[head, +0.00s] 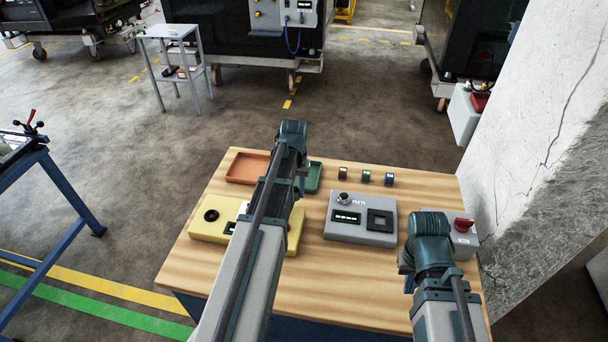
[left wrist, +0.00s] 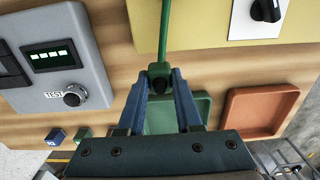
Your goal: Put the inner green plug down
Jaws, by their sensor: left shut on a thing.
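My left gripper (left wrist: 160,82) is shut on the green plug (left wrist: 159,70), with a green cable (left wrist: 164,28) running up from it towards the yellow box (left wrist: 210,30). In the left wrist view the plug appears in front of the green tray (left wrist: 203,108); I cannot tell its height above it. In the head view my left arm covers the plug and part of the green tray (head: 314,178). My right gripper (head: 406,268) hangs over the right side of the table; its fingers are mostly hidden.
An orange tray (head: 247,167) is left of the green one. The yellow box (head: 208,229) and a grey box (head: 361,236) stand nearer. Small brown (head: 342,173), green (head: 366,176) and blue (head: 389,179) blocks stand at the back. A red-knobbed box (head: 464,240) is at right.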

